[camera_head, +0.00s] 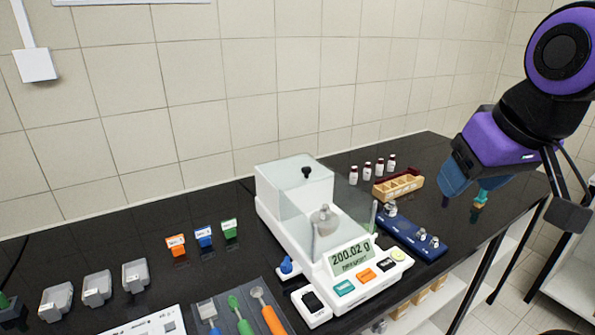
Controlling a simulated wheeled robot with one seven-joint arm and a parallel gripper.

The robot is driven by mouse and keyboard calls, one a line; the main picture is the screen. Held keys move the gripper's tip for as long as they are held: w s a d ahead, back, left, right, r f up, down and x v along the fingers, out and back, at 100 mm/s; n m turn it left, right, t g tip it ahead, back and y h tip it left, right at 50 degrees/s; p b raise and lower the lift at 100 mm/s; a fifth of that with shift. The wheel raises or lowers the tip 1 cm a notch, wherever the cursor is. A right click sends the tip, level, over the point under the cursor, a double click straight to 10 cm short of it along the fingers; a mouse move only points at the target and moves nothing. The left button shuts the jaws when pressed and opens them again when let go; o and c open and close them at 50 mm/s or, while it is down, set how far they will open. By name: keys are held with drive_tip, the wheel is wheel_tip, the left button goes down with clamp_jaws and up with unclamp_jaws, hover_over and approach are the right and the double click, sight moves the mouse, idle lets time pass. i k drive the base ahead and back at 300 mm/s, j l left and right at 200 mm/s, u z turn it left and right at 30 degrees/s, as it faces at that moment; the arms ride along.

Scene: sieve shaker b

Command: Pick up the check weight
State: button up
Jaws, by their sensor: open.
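A silvery metal weight with a knob (322,215) stands on the pan of the white balance (375,290), between its clear side panes. The balance display reads 200.02 g. Smaller metal weights (421,234) sit in a blue holder (400,238) just right of the balance. The frame does not show which one is the check weight. My gripper (462,200) hangs over the bench's right end, to the right of the balance and the blue holder. It is open, and nothing shows between its fingers. It is apart from all the weights.
A wooden rack (399,187) and several small capped vials (380,166) stand behind the blue holder. Coloured clips (203,236), grey blocks (97,289) and a tray of handled tools (240,310) lie left. The black bench (150,220) ends at the right; the tiled wall is behind.

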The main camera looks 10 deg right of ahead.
sight(325, 212)
drive_tip(key=i+l+u, duration=0.15)
drive_tip(key=l+u, duration=0.85)
drive_tip(key=i+l, duration=0.05)
drive_tip(key=l, duration=0.05)
